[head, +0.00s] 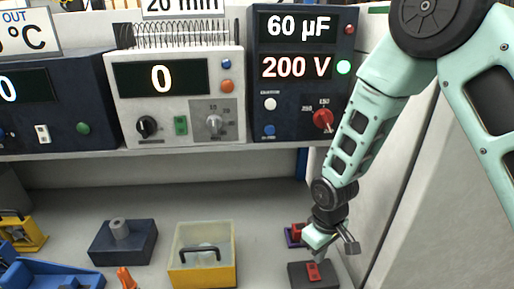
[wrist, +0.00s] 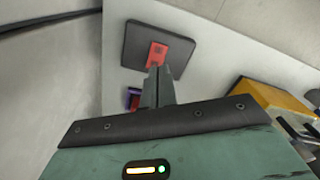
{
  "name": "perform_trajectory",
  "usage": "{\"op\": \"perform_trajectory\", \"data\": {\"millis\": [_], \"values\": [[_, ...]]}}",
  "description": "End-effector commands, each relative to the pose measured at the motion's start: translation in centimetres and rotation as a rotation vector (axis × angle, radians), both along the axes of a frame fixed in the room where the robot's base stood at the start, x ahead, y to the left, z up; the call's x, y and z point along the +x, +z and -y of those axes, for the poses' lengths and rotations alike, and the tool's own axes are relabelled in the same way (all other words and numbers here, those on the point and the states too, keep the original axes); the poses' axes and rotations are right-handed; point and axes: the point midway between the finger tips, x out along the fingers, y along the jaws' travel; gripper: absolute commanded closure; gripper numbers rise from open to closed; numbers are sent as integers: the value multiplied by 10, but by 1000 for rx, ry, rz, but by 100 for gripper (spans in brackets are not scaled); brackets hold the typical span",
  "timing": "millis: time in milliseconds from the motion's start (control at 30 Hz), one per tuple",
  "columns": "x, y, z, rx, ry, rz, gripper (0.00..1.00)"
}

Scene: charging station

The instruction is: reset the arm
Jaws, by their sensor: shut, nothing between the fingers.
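My gripper (head: 326,240) is at the lower right in the head view, pointing down just above a dark square pad with a red piece (head: 314,271) on it. The arm is bent, reaching down from the upper right. In the wrist view my gripper's fingers (wrist: 158,85) are together and empty, ending close to the red piece (wrist: 157,54) on the dark pad (wrist: 135,50). I cannot tell whether the fingertips touch the red piece.
A shelf holds a dark device reading 60 µF and 200 V (head: 300,75) and a white device reading 0 (head: 180,90). On the bench stand a yellow box with a clear lid (head: 203,270) and a dark block with a grey knob (head: 122,245). A pale wall (head: 420,230) rises right.

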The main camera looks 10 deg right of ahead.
Motion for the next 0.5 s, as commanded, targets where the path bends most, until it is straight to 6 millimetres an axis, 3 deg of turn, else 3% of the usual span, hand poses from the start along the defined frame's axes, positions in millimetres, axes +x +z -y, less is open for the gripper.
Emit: {"op": "perform_trajectory", "data": {"millis": [167, 300, 500], "values": [[-23, 53, -28, 32, 21, 9, 100], [-64, 107, -51, 56, 51, 7, 100], [-132, 164, -66, 67, 104, 6, 100]]}}
